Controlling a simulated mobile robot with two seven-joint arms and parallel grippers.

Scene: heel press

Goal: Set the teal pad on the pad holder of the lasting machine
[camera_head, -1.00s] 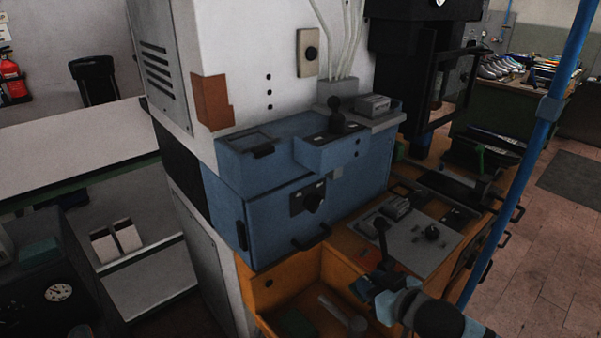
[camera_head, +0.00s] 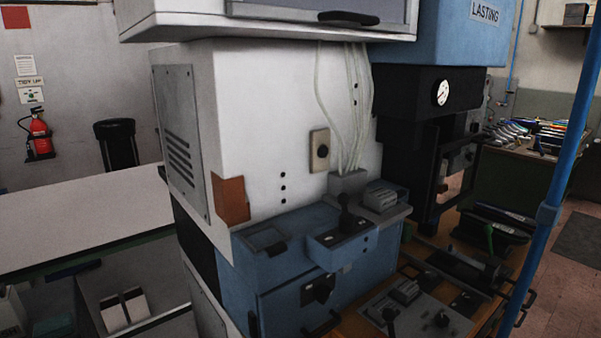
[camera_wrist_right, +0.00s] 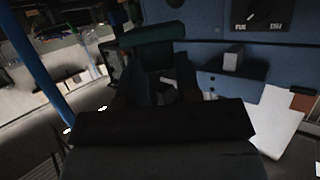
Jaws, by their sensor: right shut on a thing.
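The lasting machine is a white and blue cabinet (camera_head: 285,140) with a blue "LASTING" housing (camera_head: 440,35) and a black press part (camera_head: 430,110) at its right. I cannot pick out the pad holder for certain in the head view. In the right wrist view, my right gripper (camera_wrist_right: 152,72) is shut on a dark teal pad (camera_wrist_right: 150,34), beside the blue machine front (camera_wrist_right: 220,45). The fingers are dark and partly hidden. Neither gripper shows in the head view now.
A blue control box (camera_head: 300,235) with levers juts from the machine. An orange-brown work deck (camera_head: 350,325) with levers and handles lies at lower right. A blue pole (camera_head: 560,180) stands at right. A white bench (camera_head: 80,215) is at left.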

